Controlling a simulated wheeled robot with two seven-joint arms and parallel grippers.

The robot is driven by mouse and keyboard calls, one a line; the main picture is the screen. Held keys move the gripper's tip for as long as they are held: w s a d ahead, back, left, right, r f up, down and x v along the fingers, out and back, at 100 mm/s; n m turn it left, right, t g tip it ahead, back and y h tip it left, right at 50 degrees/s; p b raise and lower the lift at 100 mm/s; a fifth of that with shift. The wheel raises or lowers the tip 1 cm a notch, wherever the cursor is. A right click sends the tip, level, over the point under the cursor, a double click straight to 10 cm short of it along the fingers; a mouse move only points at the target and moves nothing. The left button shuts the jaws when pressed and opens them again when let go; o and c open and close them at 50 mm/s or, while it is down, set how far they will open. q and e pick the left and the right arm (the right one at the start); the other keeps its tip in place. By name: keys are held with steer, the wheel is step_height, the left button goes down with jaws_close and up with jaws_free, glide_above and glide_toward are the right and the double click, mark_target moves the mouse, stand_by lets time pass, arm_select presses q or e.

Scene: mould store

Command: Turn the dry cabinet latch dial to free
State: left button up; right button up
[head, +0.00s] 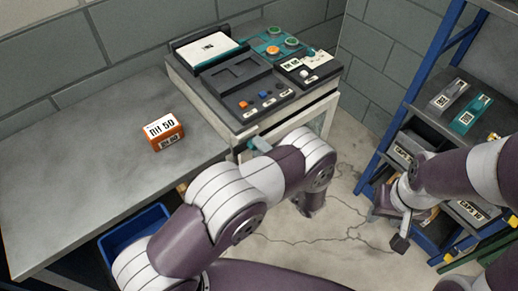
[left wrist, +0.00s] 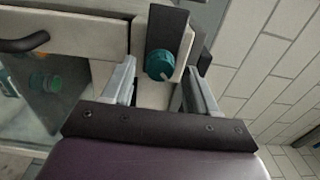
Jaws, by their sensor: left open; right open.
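The latch dial (left wrist: 160,64) is a round teal knob on a dark plate on the dry cabinet's (left wrist: 70,35) front. A pale mark on the dial points down and slightly right in the left wrist view. My left gripper (left wrist: 160,82) is open, one finger on each side of the dial, with gaps showing; I cannot tell how deep the fingers reach. In the head view my left arm hides the dial. The cabinet (head: 320,115) stands beyond that arm. My right gripper (head: 393,220) is open and empty by the blue shelf rack.
A dark curved handle (left wrist: 25,43) and a glass door lie left of the dial. An orange-white box (head: 163,132) sits on the grey bench (head: 70,165). A control panel (head: 262,98) tops the cabinet. The blue rack (head: 392,120) stands at the right, a blue bin (head: 130,232) below the bench.

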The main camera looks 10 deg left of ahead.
arm_select(q)
steer(key=b+v, duration=0.1)
steer(key=v, duration=1.1)
steer(key=shift+b, duration=0.35)
